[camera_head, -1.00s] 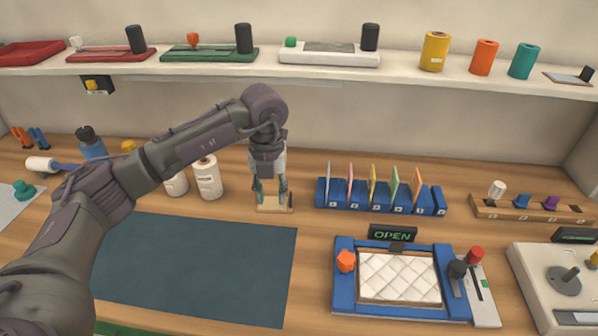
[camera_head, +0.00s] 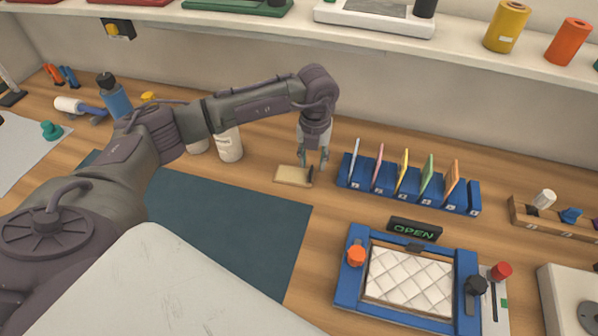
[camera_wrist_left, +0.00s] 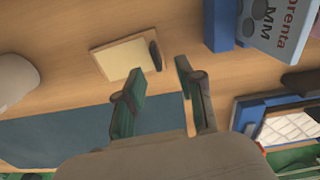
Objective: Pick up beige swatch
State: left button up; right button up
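A flat beige piece (camera_head: 293,175) with a dark knob at its right end lies on the wooden table; it looks like the beige swatch, though I cannot be sure. In the left wrist view this beige piece (camera_wrist_left: 125,58) shows a pale face with a light wooden border. My left gripper (camera_head: 314,164) points down just behind and to the right of its knob end. In the left wrist view my left gripper's (camera_wrist_left: 158,82) green-padded fingers are apart, with nothing between them. My right gripper is in no view.
A blue rack (camera_head: 408,196) with several upright coloured cards stands close to the right of my left gripper. White bottles (camera_head: 229,146) stand left. A dark mat (camera_head: 235,225) lies in front. A blue frame (camera_head: 345,300) holds a quilted white pad. The shelf (camera_head: 290,28) runs behind.

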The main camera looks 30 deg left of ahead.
aim_at(311, 171)
pick_arm(q)
jog(key=shift+a+f+p, duration=0.1)
jog(key=shift+f+p, duration=0.35)
jog(key=shift+f, duration=0.2)
notch_tip(311, 171, down, 4)
jog(key=shift+a+r+p, duration=0.15)
jog(key=shift+r+p, duration=0.1)
jog(key=shift+p, duration=0.4)
jog(key=shift+f, duration=0.35)
grip_shut()
